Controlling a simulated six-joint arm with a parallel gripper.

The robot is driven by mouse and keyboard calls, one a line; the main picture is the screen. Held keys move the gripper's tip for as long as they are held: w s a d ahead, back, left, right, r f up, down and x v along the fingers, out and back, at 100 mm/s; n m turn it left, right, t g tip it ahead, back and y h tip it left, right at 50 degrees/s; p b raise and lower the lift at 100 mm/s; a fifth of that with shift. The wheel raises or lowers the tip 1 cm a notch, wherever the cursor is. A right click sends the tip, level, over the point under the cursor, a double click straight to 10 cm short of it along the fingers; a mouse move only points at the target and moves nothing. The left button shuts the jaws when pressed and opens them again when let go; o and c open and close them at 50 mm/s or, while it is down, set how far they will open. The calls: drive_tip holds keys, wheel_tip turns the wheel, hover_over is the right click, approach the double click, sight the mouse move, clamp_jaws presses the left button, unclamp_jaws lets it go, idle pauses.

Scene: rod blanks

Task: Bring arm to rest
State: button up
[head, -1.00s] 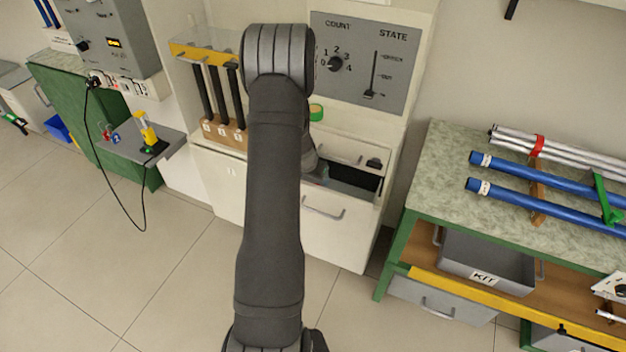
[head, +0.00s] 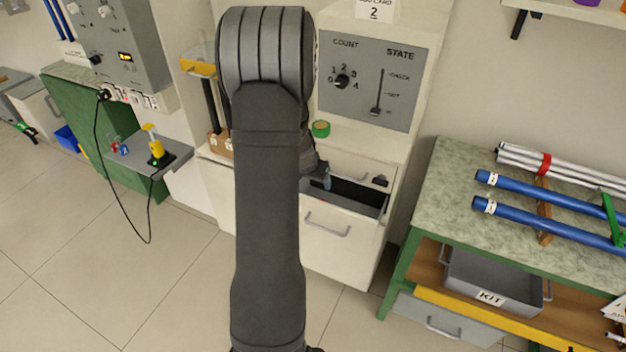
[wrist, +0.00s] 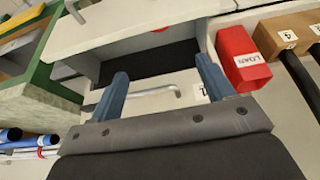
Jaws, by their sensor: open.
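My arm rises through the middle of the head view and hides part of the cabinet. My gripper (head: 325,181) shows only partly beside the arm, near the open drawer (head: 340,222) of the white cabinet. In the wrist view its two blue fingers (wrist: 162,70) are spread apart with nothing between them. The drawer's dark inside (wrist: 150,62) and its bar handle (wrist: 155,91) lie beyond the fingers. A red box marked LOAN (wrist: 242,58) is just right of the right finger; I cannot tell whether they touch.
A panel with COUNT dial and STATE slider (head: 368,80) stands above the cabinet top, where a green tape roll (head: 321,128) lies. Right is a bench (head: 420,205) with blue and silver rods and a grey KIT bin (head: 490,285). Left is a shelf with a yellow item (head: 154,145). Floor is clear in front.

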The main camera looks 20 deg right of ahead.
drive_tip(key=shift+f, duration=0.1)
drive_tip(key=x, duration=1.1)
drive_tip(key=shift+f, duration=0.2)
drive_tip(key=shift+x, duration=0.75)
drive_tip(key=shift+s+a+r, duration=0.1)
